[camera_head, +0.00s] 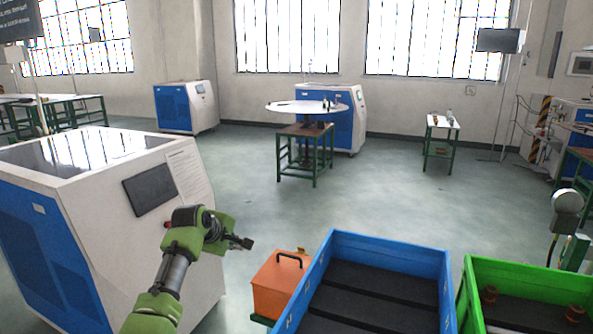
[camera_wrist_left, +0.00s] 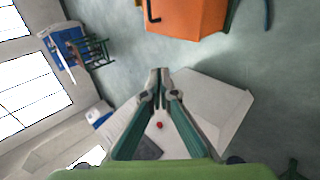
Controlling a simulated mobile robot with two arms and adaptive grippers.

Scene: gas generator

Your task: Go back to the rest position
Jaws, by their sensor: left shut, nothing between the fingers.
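My left gripper (camera_head: 243,242) is at the lower left of the head view, in front of a white and blue machine and left of an orange box. In the left wrist view its two fingers (camera_wrist_left: 160,76) meet at the tips and hold nothing. My left arm, green and grey, comes up from the bottom edge of the head view. At the right edge of the head view a grey and green arm-like part shows, but no right gripper can be made out.
The white and blue machine (camera_head: 95,190) stands close at left. The orange box (camera_head: 278,288), a blue crate (camera_head: 390,247) and a green crate (camera_head: 530,274) stand in front. A round table (camera_head: 290,107) is farther back. The middle floor (camera_head: 370,190) is clear.

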